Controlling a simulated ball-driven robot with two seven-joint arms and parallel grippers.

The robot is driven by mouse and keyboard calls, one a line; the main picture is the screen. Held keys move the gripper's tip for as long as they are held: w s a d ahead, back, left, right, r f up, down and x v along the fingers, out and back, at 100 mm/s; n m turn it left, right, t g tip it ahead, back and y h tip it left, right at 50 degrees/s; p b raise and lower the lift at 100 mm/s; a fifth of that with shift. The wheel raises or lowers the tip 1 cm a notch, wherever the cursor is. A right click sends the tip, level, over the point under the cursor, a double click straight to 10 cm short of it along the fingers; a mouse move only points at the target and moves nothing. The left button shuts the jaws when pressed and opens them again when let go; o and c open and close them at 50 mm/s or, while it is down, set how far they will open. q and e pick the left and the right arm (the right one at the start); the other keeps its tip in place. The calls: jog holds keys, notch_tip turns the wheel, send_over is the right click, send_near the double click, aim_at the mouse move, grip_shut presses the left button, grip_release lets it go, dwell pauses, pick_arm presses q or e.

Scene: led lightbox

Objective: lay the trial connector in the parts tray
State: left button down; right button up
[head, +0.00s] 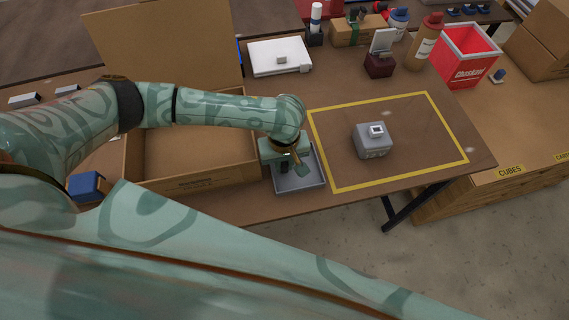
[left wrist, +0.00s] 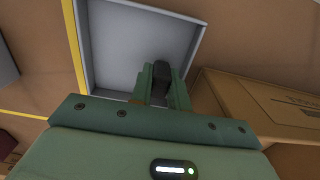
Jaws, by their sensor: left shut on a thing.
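The parts tray (head: 314,180) is a shallow grey tray on the brown table, beside the open cardboard box. It also shows in the left wrist view (left wrist: 120,45), with no loose part visible on its floor. My left gripper (head: 284,169) is over the tray, pointing down. In the left wrist view its green fingers (left wrist: 162,92) are shut on a small dark piece (left wrist: 161,74), which I take for the trial connector. The piece shows against the tray floor; I cannot tell whether it touches it. In the head view the gripper hides it. My right gripper is not in view.
The open cardboard box (head: 195,186) stands close left of the tray. Right of it, a yellow outline (head: 322,150) surrounds a grey block (head: 374,147) with a small device on top. A red bin (head: 468,56) and bottles stand at the back right.

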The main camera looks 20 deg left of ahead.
pick_arm(q)
jog(key=c, duration=1.6)
grip_release()
jog(key=shift+r, duration=0.1)
notch_tip(320, 180, up, 12)
jog(key=p, duration=0.5)
